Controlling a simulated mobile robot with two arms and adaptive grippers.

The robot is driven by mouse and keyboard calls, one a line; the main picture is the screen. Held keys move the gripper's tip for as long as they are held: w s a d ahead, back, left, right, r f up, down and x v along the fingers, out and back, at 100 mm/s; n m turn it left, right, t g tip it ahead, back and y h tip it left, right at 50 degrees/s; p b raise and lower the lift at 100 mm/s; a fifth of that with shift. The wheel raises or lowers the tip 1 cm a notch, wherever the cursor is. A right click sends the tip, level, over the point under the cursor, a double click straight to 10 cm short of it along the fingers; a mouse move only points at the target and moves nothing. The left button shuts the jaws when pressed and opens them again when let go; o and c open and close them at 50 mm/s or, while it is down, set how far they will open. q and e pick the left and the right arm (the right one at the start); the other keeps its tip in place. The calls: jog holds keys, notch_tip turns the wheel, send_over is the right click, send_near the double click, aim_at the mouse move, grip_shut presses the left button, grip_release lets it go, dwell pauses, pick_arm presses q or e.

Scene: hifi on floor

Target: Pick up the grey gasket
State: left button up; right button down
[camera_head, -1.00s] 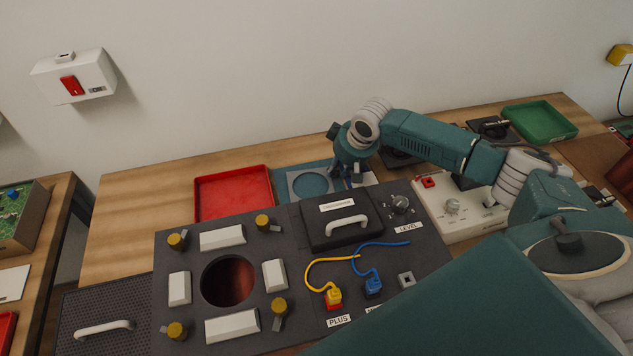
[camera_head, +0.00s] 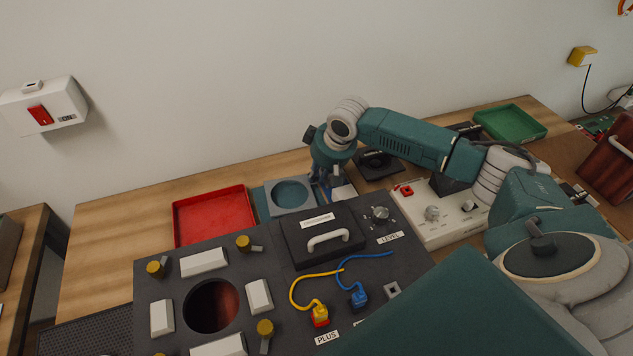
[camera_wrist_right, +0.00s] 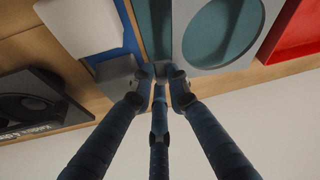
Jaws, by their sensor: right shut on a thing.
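The grey gasket (camera_head: 291,211) is a square plate with a large round hole, over a teal board (camera_head: 259,203) near the back of the bench. My right gripper (camera_head: 321,192) points down at its right side and is shut on that edge. In the right wrist view the gasket (camera_wrist_right: 181,35) is at the upper right, beside the fingertips (camera_wrist_right: 163,73). Teal shows through its hole. I cannot tell whether the gasket is clear of the board. My left gripper is not in view.
A red tray (camera_head: 213,236) lies left of the gasket. A dark panel with a handled lid (camera_head: 350,246), knobs and cables is in front. A white box with a dial (camera_head: 443,229) is to the right, and a green tray (camera_head: 510,137) stands farther back.

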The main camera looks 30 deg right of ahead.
notch_tip(320, 180, up, 16)
jog(key=b, duration=0.1)
jog(key=shift+r, duration=0.2)
jog(key=shift+a, duration=0.1)
